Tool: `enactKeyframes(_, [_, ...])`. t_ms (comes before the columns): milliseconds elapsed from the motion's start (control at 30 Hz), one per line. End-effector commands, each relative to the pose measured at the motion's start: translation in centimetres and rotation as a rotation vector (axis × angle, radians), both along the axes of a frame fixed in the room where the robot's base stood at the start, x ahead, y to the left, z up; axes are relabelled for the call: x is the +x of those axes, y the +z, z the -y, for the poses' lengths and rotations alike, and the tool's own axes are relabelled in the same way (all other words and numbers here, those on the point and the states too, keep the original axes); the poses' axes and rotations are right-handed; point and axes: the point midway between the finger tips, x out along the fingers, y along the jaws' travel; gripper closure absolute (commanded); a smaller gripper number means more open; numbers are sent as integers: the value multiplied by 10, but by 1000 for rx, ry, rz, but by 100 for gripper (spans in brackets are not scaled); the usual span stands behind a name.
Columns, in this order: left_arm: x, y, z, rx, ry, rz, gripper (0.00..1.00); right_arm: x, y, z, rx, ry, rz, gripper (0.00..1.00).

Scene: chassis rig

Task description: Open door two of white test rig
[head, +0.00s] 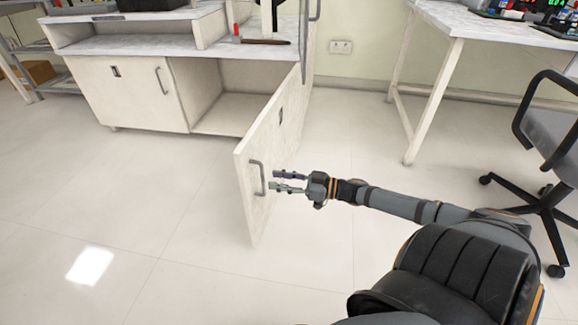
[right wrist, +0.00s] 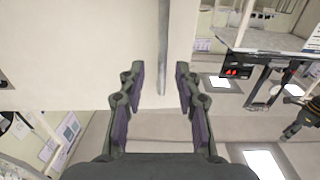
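The white test rig (head: 130,88) stands at the upper left. Its right-hand door (head: 270,150) is swung wide out from the cabinet, and the compartment behind it shows. That door's grey handle (head: 257,178) faces left in the head view. My right gripper (head: 273,181) is at the door's free edge beside the handle, with its fingers apart. In the right wrist view, the grey handle bar (right wrist: 163,45) lines up with the gap between the open fingers (right wrist: 160,75); contact cannot be told. The rig's left door (head: 130,92) is shut. My left gripper is not in view.
A red-and-brown tool (head: 262,41) lies on the rig's top. A white table (head: 450,35) with electronics stands at the upper right, and a dark office chair (head: 550,130) at the right edge. The floor (head: 150,200) left of the open door is clear.

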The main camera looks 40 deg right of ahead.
Motion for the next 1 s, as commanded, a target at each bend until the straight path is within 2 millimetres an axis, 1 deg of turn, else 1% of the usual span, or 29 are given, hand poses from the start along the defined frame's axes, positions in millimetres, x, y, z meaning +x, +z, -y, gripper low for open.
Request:
enactKeyframes(33, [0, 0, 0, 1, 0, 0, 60, -7, -2, 4, -4, 4, -7, 66])
enactKeyframes(133, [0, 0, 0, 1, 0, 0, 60, -17, -2, 13, -6, 3, -6, 66])
enactKeyframes(300, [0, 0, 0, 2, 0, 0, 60, -28, -1, 22, -3, 1, -4, 66])
enactKeyframes(500, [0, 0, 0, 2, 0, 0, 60, -30, 0, 26, -1, -3, 1, 66])
enactKeyframes(1000, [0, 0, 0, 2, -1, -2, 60, -30, 1, 25, 1, -5, 2, 66])
